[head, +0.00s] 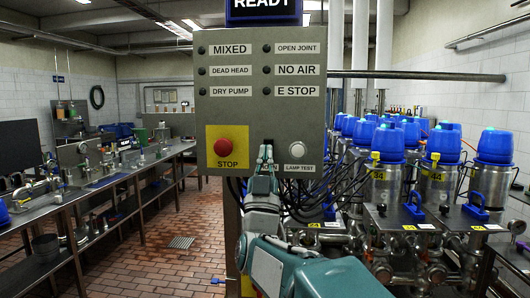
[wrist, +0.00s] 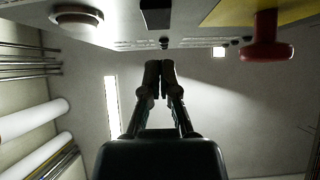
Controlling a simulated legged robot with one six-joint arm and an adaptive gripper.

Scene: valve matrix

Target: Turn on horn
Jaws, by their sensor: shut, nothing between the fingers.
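A grey control panel (head: 262,110) stands straight ahead of me. Low in its middle is a small black switch (head: 268,143), partly hidden behind my gripper (head: 265,153). In the wrist view the black switch (wrist: 157,14) sticks out from the panel at the top. My gripper (wrist: 160,66) points up at the panel there, with its fingertips together and empty. A gap shows between fingertips and switch in the wrist view.
A red stop button (head: 223,146) on a yellow plate is left of the switch. A white lamp test button (head: 297,149) is right of it. Dark cables (head: 315,195) hang below the panel. Steel tanks with blue tops (head: 495,147) crowd the right; a bench (head: 90,185) runs along the left.

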